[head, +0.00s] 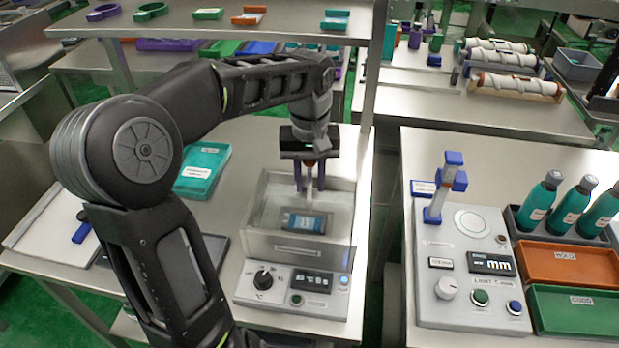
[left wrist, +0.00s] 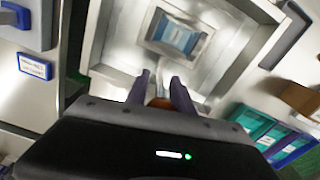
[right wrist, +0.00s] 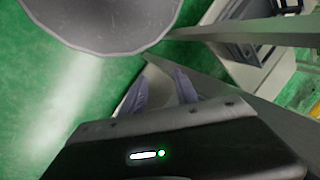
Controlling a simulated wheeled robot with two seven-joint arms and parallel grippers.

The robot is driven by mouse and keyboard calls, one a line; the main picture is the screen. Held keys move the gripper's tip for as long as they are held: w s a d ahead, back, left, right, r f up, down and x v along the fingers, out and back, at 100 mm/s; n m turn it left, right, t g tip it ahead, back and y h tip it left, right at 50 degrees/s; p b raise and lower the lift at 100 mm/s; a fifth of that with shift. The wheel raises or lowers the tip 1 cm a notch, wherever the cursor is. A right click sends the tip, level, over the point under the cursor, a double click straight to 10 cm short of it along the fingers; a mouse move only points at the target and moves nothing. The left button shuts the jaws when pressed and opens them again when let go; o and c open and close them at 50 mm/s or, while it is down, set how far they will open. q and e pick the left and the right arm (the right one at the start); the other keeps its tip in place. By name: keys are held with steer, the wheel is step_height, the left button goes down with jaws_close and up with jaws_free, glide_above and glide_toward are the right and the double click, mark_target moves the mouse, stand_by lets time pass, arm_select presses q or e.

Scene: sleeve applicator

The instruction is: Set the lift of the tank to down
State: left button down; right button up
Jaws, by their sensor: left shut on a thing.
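The tank (head: 260,242) is a clear-walled box behind a grey control panel with a black dial (head: 263,278) and a small display. A blue-labelled item (head: 306,222) lies low inside it, on what looks like a carrier; it also shows in the left wrist view (left wrist: 180,38). My left gripper (head: 308,180) points down over the tank's back part, shut on the lift's orange-brown knob (left wrist: 160,102), at the top of a pale upright rod. The fingers partly hide the knob. My right gripper (right wrist: 160,85) is open and empty, seen only in its own wrist view, above the green floor.
A teal box (head: 201,165) lies left of the tank. Across a gap, the right table carries a device with a blue-clamped post (head: 440,190), teal bottles (head: 571,207), an orange tray (head: 568,264) and a green tray (head: 575,310). A shelf (head: 180,25) runs behind the tank.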

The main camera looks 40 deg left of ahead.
mark_target(310, 165)
arm_select(q)
steer(key=shift+s+f, duration=0.1)
steer(key=shift+f, duration=0.05)
steer(key=c, duration=1.2)
jaws_free()
steer(key=shift+o, duration=0.2)
step_height(310, 165, up, 5)
steer(key=shift+f, duration=0.15)
step_height(310, 165, up, 3)
steer(key=shift+r+p, duration=0.15)
steer(key=shift+p, duration=0.95)
